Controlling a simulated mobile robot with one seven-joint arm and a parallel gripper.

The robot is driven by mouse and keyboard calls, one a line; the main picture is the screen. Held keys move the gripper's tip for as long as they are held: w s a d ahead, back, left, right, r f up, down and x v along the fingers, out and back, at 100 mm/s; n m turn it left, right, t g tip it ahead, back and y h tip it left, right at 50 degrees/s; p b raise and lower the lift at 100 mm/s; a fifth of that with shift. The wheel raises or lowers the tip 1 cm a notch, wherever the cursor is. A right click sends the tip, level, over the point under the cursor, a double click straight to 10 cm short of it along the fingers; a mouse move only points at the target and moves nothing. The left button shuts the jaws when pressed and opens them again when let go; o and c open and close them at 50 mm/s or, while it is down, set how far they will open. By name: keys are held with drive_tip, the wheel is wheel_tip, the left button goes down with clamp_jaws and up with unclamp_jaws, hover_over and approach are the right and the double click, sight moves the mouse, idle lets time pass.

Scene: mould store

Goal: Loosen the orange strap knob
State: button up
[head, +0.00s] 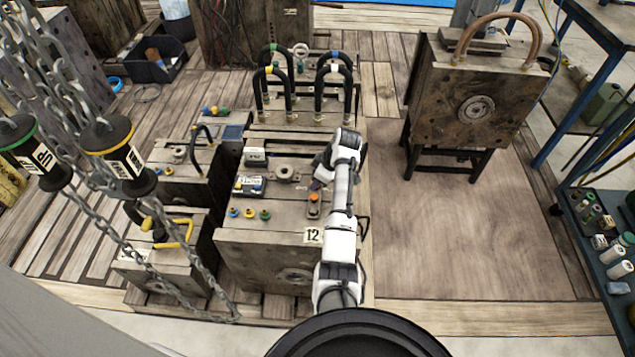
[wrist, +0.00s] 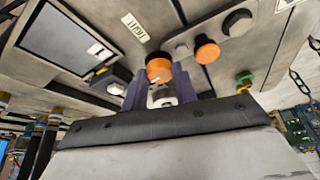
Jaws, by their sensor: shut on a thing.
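My gripper (wrist: 159,80) has its two purple fingers closed on either side of an orange knob (wrist: 158,69) in the wrist view. A pale metal cylinder (wrist: 163,97) shows between the fingers. A second orange round piece (wrist: 207,51) sits just right of it, on a flat bar with grey bolts. In the head view my gripper (head: 319,184) is down at the top of the block marked 12, and an orange knob (head: 314,196) on a small bar shows right beside it. The fingertips are small and partly hidden there, so I cannot tell which orange piece this is.
The block (head: 262,240) carries a labelled box (head: 250,187) and blue, yellow and green knobs (head: 265,214). Tall black hoses (head: 332,95) rise behind. Hanging chains (head: 165,275) cross the left side. The floor right of my arm (head: 470,240) is clear.

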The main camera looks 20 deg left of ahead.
drive_tip(key=n+b, duration=0.1)
drive_tip(key=n+g+b, duration=0.1)
drive_tip(key=n, duration=0.1)
drive_tip(key=shift+w+f+n+b, duration=0.15)
drive_tip(key=shift+f+n+b, duration=0.15)
drive_tip(key=shift+b, duration=0.1)
drive_tip(key=n+g+b, duration=0.1)
drive_tip(key=n+b, duration=0.1)
drive_tip(key=n+g+h+b, duration=0.1)
drive_tip(key=n+b, duration=0.1)
drive_tip(key=shift+w+a+n, duration=0.1)
drive_tip(key=shift+w+n, duration=0.05)
drive_tip(key=shift+n, duration=0.15)
drive_tip(key=n+g+h+b, duration=0.1)
drive_tip(key=n+b, duration=0.2)
drive_tip(key=shift+a+r, duration=0.1)
drive_tip(key=shift+a+r+n+g+h+b, duration=0.15)
drive_tip(key=shift+n+h+b, duration=0.15)
drive_tip(key=shift+n, duration=0.6)
drive_tip(key=shift+d+n+g+h+b, duration=0.15)
drive_tip(key=shift+n+h+b, duration=0.15)
drive_tip(key=shift+n, duration=0.6)
drive_tip(key=shift+a, duration=0.1)
drive_tip(key=o, duration=1)
drive_tip(key=shift+c, duration=0.2)
drive_tip(key=shift+w, duration=0.1)
